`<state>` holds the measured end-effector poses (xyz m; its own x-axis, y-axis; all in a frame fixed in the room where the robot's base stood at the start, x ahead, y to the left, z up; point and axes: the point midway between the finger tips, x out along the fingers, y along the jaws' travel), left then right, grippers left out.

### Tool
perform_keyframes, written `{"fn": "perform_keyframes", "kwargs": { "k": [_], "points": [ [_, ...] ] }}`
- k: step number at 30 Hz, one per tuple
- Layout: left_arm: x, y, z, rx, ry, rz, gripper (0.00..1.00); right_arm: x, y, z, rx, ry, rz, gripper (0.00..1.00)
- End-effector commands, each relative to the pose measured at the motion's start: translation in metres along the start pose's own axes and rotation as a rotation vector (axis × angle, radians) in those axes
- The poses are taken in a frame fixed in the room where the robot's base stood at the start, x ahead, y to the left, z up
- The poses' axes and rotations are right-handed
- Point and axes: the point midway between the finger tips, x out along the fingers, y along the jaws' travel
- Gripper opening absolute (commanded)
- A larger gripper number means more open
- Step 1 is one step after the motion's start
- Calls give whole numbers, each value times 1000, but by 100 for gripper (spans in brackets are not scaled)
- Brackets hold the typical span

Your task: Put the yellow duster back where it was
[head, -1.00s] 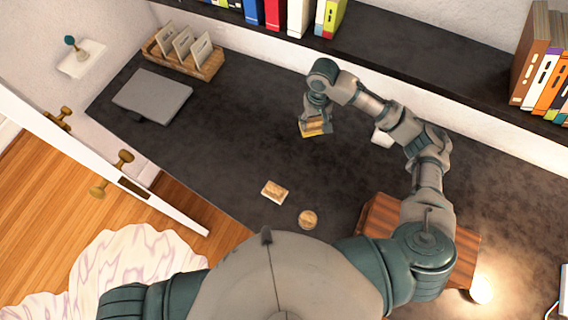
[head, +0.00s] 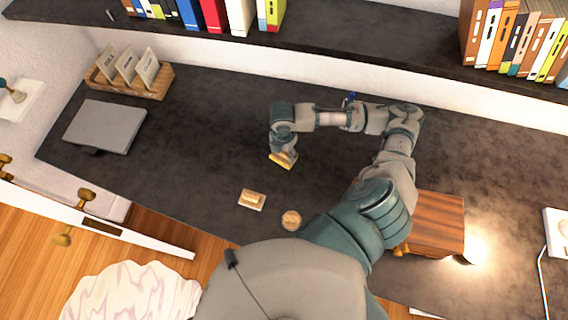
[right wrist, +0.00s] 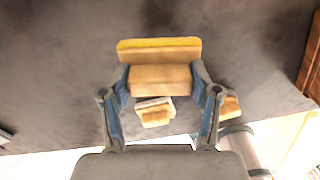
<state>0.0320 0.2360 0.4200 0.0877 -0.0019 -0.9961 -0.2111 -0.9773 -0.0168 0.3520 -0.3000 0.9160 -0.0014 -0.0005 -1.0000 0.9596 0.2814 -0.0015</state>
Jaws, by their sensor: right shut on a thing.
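My right gripper (head: 286,153) is shut on the yellow duster (head: 282,160), a wooden block with a yellow face, over the dark desk. In the right wrist view the duster (right wrist: 160,78) sits between the two fingertips, its yellow edge on the far side. Whether it touches the desk I cannot tell. A similar wooden block with a pale base (head: 252,199) lies on the desk nearer my body, and also shows beyond the fingers in the right wrist view (right wrist: 154,111). My left gripper is not in view.
A striped wooden box (head: 437,222) stands at the right, near a glowing light. A grey laptop-like slab (head: 104,127) and a card rack (head: 130,80) are at the left. The desk between is clear.

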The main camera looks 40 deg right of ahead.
Motion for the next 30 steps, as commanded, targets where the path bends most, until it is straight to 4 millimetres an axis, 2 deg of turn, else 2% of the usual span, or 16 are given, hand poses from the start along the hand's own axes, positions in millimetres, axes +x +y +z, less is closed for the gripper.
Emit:
{"fn": "perform_keyframes", "kwargs": {
  "k": [1,3,11,15,22,23,25,30],
  "points": [
    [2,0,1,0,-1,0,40,13,0,-2,-1,3,-4,29],
    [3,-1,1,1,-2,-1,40,25,0,-1,0,2,-2,29],
    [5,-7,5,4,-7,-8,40,51,-1,3,3,5,-1,29],
    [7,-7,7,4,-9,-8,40,73,-1,2,3,6,-2,29],
    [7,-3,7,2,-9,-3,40,76,0,2,2,3,0,29],
    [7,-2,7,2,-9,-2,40,76,0,2,2,3,0,69],
    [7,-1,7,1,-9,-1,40,76,0,1,2,2,0,87],
    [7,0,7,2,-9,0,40,76,0,1,3,2,0,87]
  ]
}}
